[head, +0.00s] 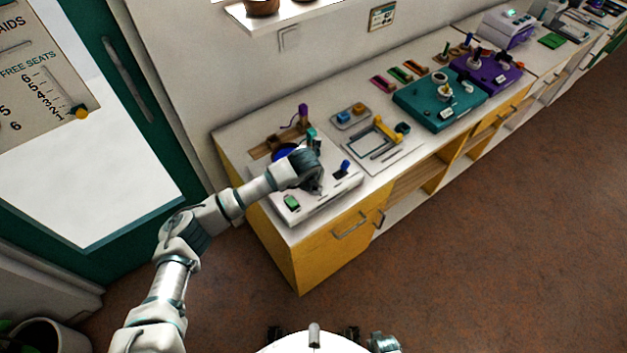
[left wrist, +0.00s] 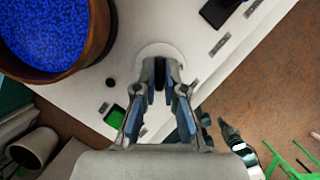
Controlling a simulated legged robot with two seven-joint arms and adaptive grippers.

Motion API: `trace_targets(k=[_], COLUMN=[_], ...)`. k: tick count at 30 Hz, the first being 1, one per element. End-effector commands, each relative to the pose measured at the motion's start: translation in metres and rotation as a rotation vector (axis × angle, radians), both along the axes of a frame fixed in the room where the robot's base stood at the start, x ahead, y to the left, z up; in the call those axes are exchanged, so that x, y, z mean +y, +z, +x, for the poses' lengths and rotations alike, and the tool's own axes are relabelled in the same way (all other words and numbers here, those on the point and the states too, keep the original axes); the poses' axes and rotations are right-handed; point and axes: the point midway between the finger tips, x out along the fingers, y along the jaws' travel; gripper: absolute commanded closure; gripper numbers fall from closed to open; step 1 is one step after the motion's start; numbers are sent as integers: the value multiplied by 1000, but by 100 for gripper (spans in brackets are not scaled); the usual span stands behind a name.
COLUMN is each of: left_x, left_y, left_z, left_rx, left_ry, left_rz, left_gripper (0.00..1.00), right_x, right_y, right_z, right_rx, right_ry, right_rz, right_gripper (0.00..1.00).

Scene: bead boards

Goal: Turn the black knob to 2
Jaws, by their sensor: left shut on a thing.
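A white box (head: 325,207) sits on the near end of the counter, with a small green display (head: 292,202) on its top. My left gripper (head: 317,190) reaches down over the box top. In the left wrist view my left gripper (left wrist: 160,72) is closed over a pale round dial plate (left wrist: 157,50) on the box. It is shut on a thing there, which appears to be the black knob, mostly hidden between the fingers. The knob's pointer and the dial's numbers cannot be read. The green display also shows in the left wrist view (left wrist: 116,119). My right gripper is not visible.
A wooden bowl of blue beads (left wrist: 103,22) stands close beside the gripper. A blue-topped switch (head: 345,166) is on the box's right part. A tray with a yellow bar (head: 388,131) and a teal board (head: 420,112) lie further along the counter.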

Motion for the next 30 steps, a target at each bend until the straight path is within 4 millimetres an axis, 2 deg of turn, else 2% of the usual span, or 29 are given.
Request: trace_targets(k=[19,20,22,30], left_x=[0,0,0,0], left_y=[4,4,4,2], left_z=[3,3,2,1], left_rx=[-9,-9,-8,-4], left_ry=[52,52,51,50], left_rz=[-4,-4,-3,-1], left_gripper=[100,83,66,66], right_x=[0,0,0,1], right_y=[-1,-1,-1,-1], right_z=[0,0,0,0], right_rx=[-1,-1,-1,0], right_ry=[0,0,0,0], right_rz=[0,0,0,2], right_gripper=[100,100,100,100])
